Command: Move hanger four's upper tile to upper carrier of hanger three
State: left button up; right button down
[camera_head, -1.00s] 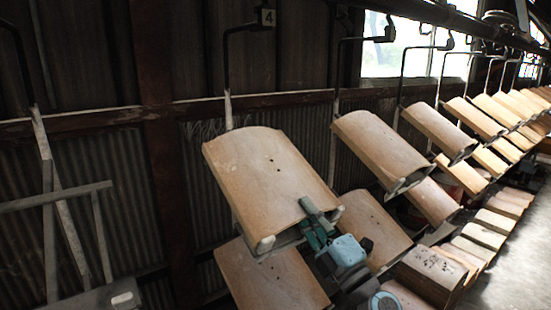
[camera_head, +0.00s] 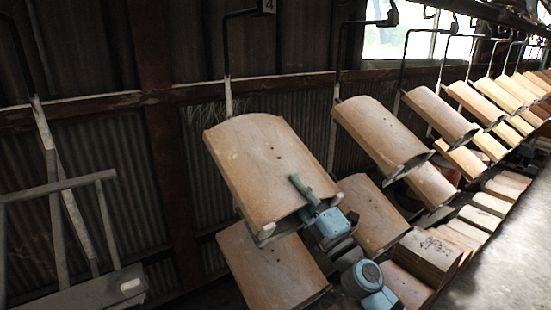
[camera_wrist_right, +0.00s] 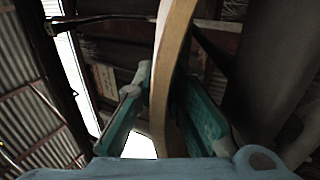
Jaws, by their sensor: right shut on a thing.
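Hanger four's upper tile (camera_head: 250,165), a tan curved tile with small holes, lies tilted on its carrier, above a second tile (camera_head: 268,265). The carrier's pale end tips (camera_head: 267,230) show at the tile's lower edge. My right gripper (camera_head: 306,194) is shut on this upper tile's lower edge, right of its middle. In the right wrist view the tile's edge (camera_wrist_right: 168,65) runs between the two green fingers (camera_wrist_right: 160,95). An empty grey carrier frame (camera_head: 58,190) hangs at the left, likely hanger three; no number shows on it. My left gripper is not in view.
The number plate 4 (camera_head: 269,6) is partly cut off at the top. More loaded hangers run to the right, the nearest tile (camera_head: 380,135) close beside hanger four. Stacked tiles (camera_head: 427,255) stand below right. A rusty rail (camera_head: 110,102) and corrugated wall lie behind.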

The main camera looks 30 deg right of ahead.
jog(key=shift+r, duration=0.1)
jog(key=shift+r, duration=0.1)
jog(key=shift+s+r+p, duration=0.2)
jog(key=shift+r+p, duration=0.5)
jog(key=shift+s+d+r+p, duration=0.1)
jog(key=shift+s+r+p, duration=0.4)
jog(key=shift+r, duration=0.25)
jog(key=shift+s+d+r+p, duration=0.1)
jog(key=shift+s+r+p, duration=0.35)
jog(key=shift+r, duration=0.3)
jog(key=shift+f, duration=0.15)
